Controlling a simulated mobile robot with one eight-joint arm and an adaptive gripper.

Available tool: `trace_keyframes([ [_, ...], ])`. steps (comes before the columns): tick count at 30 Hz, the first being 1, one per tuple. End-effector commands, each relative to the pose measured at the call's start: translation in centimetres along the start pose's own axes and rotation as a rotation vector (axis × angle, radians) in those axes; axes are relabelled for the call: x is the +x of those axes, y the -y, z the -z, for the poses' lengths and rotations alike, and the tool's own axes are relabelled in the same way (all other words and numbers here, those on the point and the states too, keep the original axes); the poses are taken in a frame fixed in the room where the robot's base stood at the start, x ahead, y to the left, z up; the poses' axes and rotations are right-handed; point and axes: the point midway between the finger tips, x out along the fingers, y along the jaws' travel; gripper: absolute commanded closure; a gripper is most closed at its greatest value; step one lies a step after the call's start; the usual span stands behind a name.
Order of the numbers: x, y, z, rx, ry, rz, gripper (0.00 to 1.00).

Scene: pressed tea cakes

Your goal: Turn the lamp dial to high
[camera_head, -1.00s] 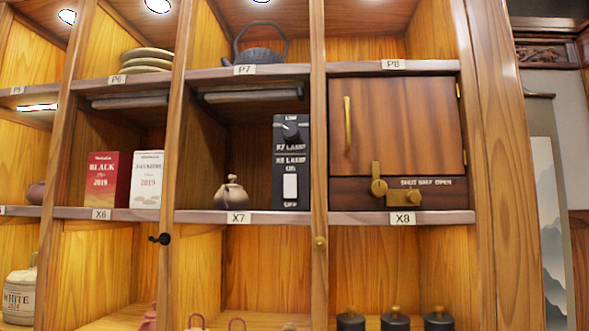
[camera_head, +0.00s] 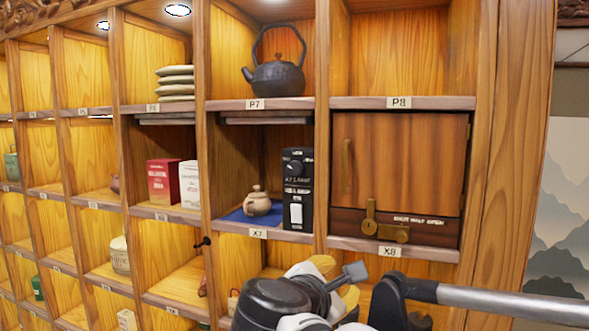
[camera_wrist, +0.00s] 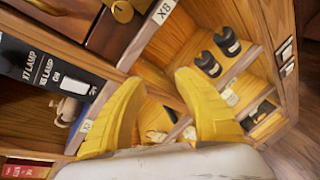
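The black lamp panel (camera_head: 308,195) stands at the right side of compartment X7. Its round dial (camera_head: 295,168) is in the upper half, too small to read its setting. A white rocker switch (camera_head: 296,213) is below it. In the wrist view the panel (camera_wrist: 30,62) lies tilted at the left edge with "X7 LAMP" lettering, and the dial is not clearly seen. My gripper (camera_head: 340,278) is below and right of the panel, apart from it. In the wrist view its two yellow fingers (camera_wrist: 160,85) are spread with nothing between them.
A clay teapot (camera_head: 257,202) sits on a blue cloth (camera_head: 236,216) left of the panel. The wooden cabinet door (camera_head: 398,160) with brass latch (camera_head: 387,226) is to the right in X8. Shelf edges and uprights surround the panel.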

Motion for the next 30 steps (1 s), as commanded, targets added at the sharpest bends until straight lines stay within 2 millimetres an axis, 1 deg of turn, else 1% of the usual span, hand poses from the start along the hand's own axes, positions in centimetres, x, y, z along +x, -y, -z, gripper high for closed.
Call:
trace_keyframes([
  [1, -2.2, -4.8, -2.2, -0.098, 0.034, -0.053, 0.63],
  [2, -3.0, -6.8, -2.9, -0.156, 0.06, -0.082, 0.63],
  [3, -4.2, -9.2, -3.6, -0.227, 0.093, -0.117, 0.63],
  [6, -6.8, -14.1, -4.9, -0.367, 0.17, -0.184, 0.63],
  [9, -8.6, -17.0, -5.5, -0.453, 0.224, -0.226, 0.63],
  [12, -9.4, -18.3, -5.7, -0.494, 0.253, -0.244, 0.63],
  [14, -9.2, -18.6, -5.8, -0.502, 0.26, -0.247, 0.63],
  [16, -8.5, -18.8, -5.9, -0.503, 0.262, -0.245, 0.63],
  [20, -6.3, -19.4, -6.4, -0.502, 0.261, -0.243, 0.63],
  [24, -3.5, -20.3, -7.0, -0.501, 0.261, -0.243, 0.63],
  [27, -1.8, -20.8, -7.3, -0.5, 0.26, -0.243, 0.63],
  [30, -0.6, -21.2, -7.5, -0.5, 0.259, -0.244, 0.63],
])
